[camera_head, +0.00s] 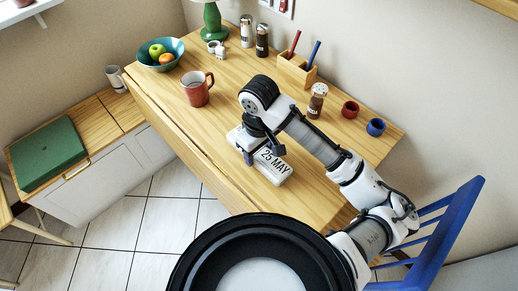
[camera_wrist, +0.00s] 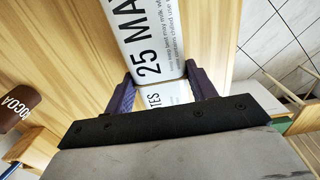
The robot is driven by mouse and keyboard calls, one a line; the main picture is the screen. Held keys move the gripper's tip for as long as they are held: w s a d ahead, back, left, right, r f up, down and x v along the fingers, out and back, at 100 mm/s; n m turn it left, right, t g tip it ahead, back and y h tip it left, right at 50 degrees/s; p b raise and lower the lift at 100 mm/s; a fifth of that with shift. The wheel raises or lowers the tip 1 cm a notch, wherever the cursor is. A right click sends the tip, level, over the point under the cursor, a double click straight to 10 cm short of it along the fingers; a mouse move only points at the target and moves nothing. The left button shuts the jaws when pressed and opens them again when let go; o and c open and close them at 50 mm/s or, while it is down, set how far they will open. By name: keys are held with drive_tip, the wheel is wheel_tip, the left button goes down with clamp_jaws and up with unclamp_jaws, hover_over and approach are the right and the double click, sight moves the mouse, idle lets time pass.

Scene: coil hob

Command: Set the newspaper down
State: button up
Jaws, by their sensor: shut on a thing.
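The newspaper (camera_head: 277,167) is a white, thick, block-like piece printed "25 MAY" in large dark letters. In the wrist view the newspaper (camera_wrist: 147,45) also carries smaller lines of print, and the letters "TES" show on a white part nearer the palm. My gripper (camera_head: 249,152) is shut on it near the middle of the table's front part. In the wrist view the dark purple fingers of my gripper (camera_wrist: 160,78) stand on either side of it. Whether its underside touches the table cannot be told.
The wooden table (camera_head: 215,130) has clear room left of the newspaper; its front edge is close. A red mug (camera_head: 197,89), a fruit bowl (camera_head: 161,54), a cocoa shaker (camera_head: 317,100), a pen holder (camera_head: 297,70), a red cup (camera_head: 350,109) and a blue cup (camera_head: 375,127) stand around. A blue chair (camera_head: 446,228) is at right.

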sight(259, 152)
drive_tip(key=shift+f, duration=0.15)
drive_tip(key=o, duration=1)
drive_tip(key=shift+o, duration=0.2)
wheel_tip(259, 152, up, 12)
drive_tip(key=shift+r+p, duration=0.2)
drive_tip(key=shift+p, duration=0.15)
